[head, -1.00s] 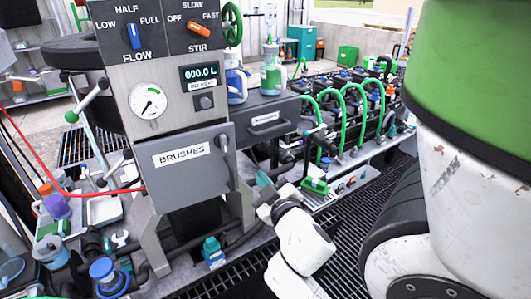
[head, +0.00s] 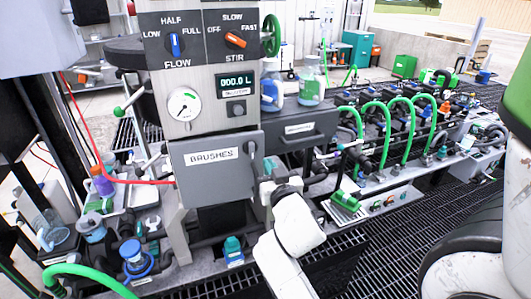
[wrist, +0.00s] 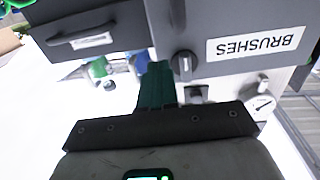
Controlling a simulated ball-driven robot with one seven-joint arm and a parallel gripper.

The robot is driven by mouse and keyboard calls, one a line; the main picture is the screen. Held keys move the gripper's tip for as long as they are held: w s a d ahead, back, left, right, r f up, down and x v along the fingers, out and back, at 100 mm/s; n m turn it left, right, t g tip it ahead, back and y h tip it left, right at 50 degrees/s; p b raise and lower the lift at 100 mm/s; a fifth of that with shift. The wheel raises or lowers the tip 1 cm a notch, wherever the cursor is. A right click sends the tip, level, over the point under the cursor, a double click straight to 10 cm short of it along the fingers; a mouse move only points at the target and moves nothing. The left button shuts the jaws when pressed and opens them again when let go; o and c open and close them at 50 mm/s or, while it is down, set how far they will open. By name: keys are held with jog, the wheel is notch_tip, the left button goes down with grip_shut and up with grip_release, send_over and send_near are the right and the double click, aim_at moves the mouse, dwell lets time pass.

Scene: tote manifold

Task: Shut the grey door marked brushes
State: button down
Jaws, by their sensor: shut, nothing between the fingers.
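The grey door marked BRUSHES (head: 213,172) is on the front of the grey cabinet, below the gauge and display. Its dark handle (head: 251,152) is near its right edge. I cannot tell how far the door stands from its frame. In the wrist view the door (wrist: 245,25) shows upside down at the top, with the black handle (wrist: 184,64) beside my fingers. My gripper (head: 267,180) is at the door's lower right edge in the head view. Its teal fingers (wrist: 157,84) are shut and empty, close to the door; contact cannot be told.
A grey drawer (head: 300,130) is right of the door, with bottles (head: 310,82) above it. Green hoses (head: 375,125) line the bench at right. A red hose (head: 125,181) runs at left. Dark grating lies in front.

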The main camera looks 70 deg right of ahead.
aim_at(263, 151)
jog(key=shift+p+x, duration=0.6)
jog(key=shift+x, duration=1.6)
jog(key=shift+b+x, duration=0.35)
jog(key=shift+x, duration=1)
jog(key=shift+r, duration=0.1)
jog(key=shift+s, duration=0.15)
